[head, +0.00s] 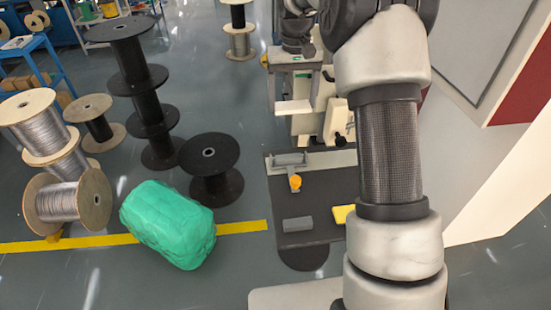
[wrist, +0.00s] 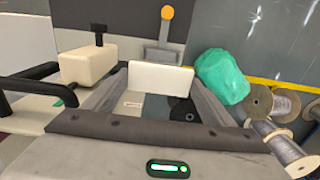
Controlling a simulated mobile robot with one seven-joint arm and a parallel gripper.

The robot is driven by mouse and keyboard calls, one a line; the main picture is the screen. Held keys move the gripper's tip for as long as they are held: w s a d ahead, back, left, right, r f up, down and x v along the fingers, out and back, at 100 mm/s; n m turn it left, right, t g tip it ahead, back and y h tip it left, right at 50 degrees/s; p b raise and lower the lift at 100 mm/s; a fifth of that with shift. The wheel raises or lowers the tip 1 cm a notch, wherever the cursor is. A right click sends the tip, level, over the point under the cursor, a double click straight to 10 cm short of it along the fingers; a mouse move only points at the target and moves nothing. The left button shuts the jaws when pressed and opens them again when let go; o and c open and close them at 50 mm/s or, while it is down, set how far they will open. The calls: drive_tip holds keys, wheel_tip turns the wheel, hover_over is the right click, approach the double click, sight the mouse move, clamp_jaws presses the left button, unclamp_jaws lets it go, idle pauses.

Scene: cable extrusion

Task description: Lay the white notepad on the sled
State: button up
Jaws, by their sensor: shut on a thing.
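The white notepad (wrist: 160,77) is a pale flat block between the two fingers of my gripper (wrist: 158,68) in the wrist view. In the head view the notepad (head: 293,107) hangs under my gripper (head: 293,92), which is shut on it, in front of the machine. No part is clearly recognisable as the sled. A cream block with a black T-handle (wrist: 88,66) lies left of the fingers in the wrist view. A grey fixture with an orange knob (head: 295,182) sits on a dark plate, nearer the head camera than the notepad. My arm hides part of the machine.
A yellow block (head: 343,214) and a grey block (head: 298,224) lie on the dark plate (head: 320,190). A green wrapped bundle (head: 168,224) and several cable spools, including a black one (head: 210,168), stand on the floor at left. A white panel (head: 490,160) rises at right.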

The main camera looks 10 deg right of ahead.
drive_tip(key=shift+w+a, duration=0.1)
drive_tip(key=shift+w, duration=0.1)
hover_over(289, 157)
wheel_tip(289, 157, down, 18)
drive_tip(key=shift+w+r, duration=0.15)
drive_tip(key=shift+r, duration=0.05)
drive_tip(key=shift+f+b, duration=0.4)
drive_tip(key=shift+f, duration=0.15)
drive_tip(key=o, duration=1)
drive_tip(key=shift+f, duration=0.1)
